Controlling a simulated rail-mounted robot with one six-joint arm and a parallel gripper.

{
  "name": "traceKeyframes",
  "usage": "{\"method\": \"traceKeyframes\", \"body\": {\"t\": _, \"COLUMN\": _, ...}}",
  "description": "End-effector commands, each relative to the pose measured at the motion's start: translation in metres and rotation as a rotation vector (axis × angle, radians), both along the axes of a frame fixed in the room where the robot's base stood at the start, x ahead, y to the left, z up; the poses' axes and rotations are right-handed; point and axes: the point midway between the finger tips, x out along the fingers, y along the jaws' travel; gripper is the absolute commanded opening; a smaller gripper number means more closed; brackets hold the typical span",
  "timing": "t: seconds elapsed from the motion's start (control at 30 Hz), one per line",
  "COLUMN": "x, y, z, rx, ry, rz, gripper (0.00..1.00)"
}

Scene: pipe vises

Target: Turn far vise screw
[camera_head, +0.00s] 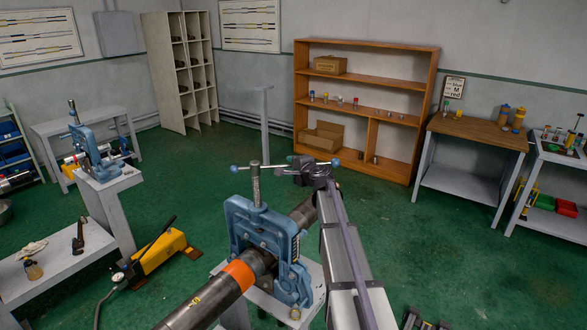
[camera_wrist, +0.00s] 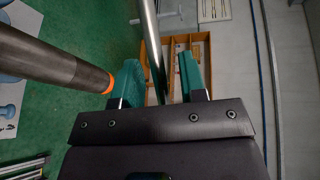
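A blue pipe vise (camera_head: 262,235) stands in the centre of the head view, with an upright screw (camera_head: 256,188) and a thin cross bar (camera_head: 270,167) at its top. A second blue vise (camera_head: 88,150) stands farther away at the left on a grey stand. My gripper (camera_head: 300,166) is at the right part of the centre vise's cross bar. In the wrist view, my green fingers (camera_wrist: 160,68) are apart, with a metal rod (camera_wrist: 149,35) passing between them and a gap beside the right finger. Contact with the rod cannot be told.
A dark pipe (camera_head: 205,300) with an orange band runs through the centre vise; a dark pipe also shows beside the left finger in the wrist view (camera_wrist: 50,60). A yellow pump (camera_head: 163,258) is on the floor. A wooden shelf (camera_head: 345,82) and workbench (camera_head: 475,130) stand behind.

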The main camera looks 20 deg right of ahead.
Motion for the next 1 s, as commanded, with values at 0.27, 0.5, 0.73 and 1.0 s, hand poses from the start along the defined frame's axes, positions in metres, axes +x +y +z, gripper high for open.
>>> {"method": "traceKeyframes", "body": {"t": 0.27, "x": -0.001, "y": 0.000, "z": 0.000, "rx": 0.000, "ry": 0.000, "rz": 0.000, "gripper": 0.25}}
{"method": "traceKeyframes", "body": {"t": 0.5, "x": -0.001, "y": 0.000, "z": 0.000, "rx": 0.000, "ry": 0.000, "rz": 0.000, "gripper": 0.02}}
{"method": "traceKeyframes", "body": {"t": 0.73, "x": -0.001, "y": 0.000, "z": 0.000, "rx": 0.001, "ry": 0.000, "rz": 0.000, "gripper": 0.00}}
{"method": "traceKeyframes", "body": {"t": 1.0, "x": -0.015, "y": -0.019, "z": 0.000, "rx": 0.000, "ry": 0.005, "rz": -0.069, "gripper": 0.00}}
